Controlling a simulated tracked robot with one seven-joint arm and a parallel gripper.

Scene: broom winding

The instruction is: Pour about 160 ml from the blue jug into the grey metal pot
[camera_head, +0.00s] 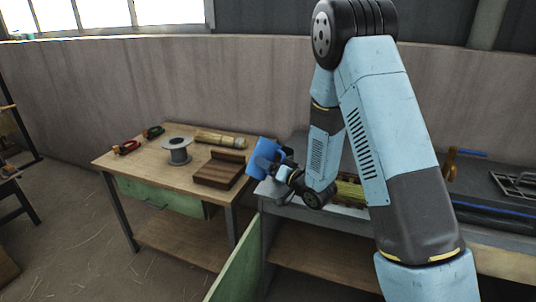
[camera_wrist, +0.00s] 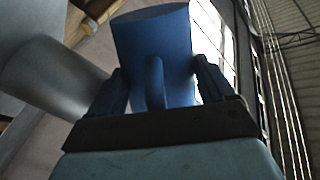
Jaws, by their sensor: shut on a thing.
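The blue jug (camera_head: 264,157) is in the grip of my gripper (camera_head: 283,172), off the table and tilted in the head view. In the wrist view the jug (camera_wrist: 154,45) stands between the two fingers of my gripper (camera_wrist: 160,90), with its handle towards the palm. A grey metal cylinder (camera_wrist: 52,78), which looks like the grey metal pot, is beside the jug at the left of the wrist view. In the head view a grey shape (camera_head: 267,189) shows below the jug, partly hidden; I cannot tell its form. No liquid is visible.
The wooden table (camera_head: 150,163) at left holds a metal spool (camera_head: 177,150), a dark wood block (camera_head: 219,170), a straw-coloured bundle (camera_head: 219,140) and red-handled tools (camera_head: 127,147). The grey bench at right carries straw (camera_head: 350,192) and a metal rack (camera_head: 515,184).

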